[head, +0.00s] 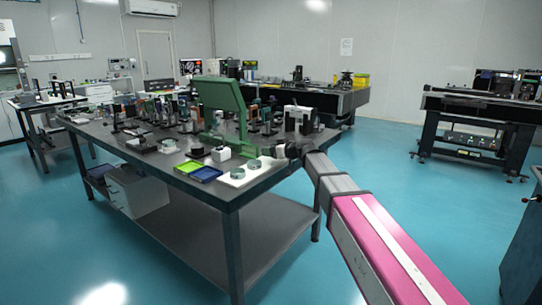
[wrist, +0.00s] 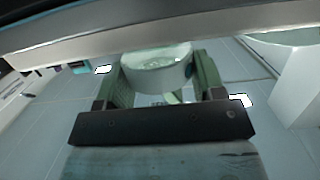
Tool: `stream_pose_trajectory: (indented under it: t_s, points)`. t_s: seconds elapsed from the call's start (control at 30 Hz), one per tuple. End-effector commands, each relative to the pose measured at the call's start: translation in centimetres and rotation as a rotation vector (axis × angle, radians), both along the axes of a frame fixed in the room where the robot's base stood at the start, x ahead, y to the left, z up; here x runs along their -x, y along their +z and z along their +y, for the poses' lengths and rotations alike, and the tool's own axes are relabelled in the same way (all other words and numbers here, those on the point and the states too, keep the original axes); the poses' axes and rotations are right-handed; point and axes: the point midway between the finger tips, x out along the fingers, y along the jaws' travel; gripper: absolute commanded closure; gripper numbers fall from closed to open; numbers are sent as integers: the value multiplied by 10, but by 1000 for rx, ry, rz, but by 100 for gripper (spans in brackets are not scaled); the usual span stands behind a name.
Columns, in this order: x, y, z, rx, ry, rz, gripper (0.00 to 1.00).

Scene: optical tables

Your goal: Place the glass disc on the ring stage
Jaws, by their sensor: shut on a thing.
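The glass disc (wrist: 157,60) is a pale, clear, thick round piece. It sits between the green-padded fingers of my gripper (wrist: 162,88) in the wrist view, and the gripper is shut on it. In the head view my gripper (head: 284,151) is at the near right edge of the long table, and the disc in it is too small to make out. I cannot tell for certain which thing is the ring stage; two grey-green round pieces (head: 253,164) stand on a white board at the table's near corner, left of my gripper.
The long dark table (head: 215,187) is crowded with optical mounts. A tall green stand (head: 222,108) rises close behind my gripper. Yellow and blue trays (head: 205,174) and a white block (head: 221,153) lie left of the round pieces.

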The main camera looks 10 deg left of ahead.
Motion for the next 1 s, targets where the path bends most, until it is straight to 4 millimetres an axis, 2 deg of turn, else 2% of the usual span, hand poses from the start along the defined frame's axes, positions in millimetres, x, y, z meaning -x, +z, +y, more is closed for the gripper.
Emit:
stream_pose_trajectory:
  t_s: [0.17, 0.57, 0.6, 0.67, 1.0]
  points:
    - [0, -21, 0, -1, 0, 2, 65]
    - [0, -25, 0, -1, -1, 0, 65]
    - [0, -25, 0, -1, -1, 0, 28]
    - [0, -25, 0, -1, -1, 0, 12]
    - [1, -26, -1, 0, -1, 1, 12]
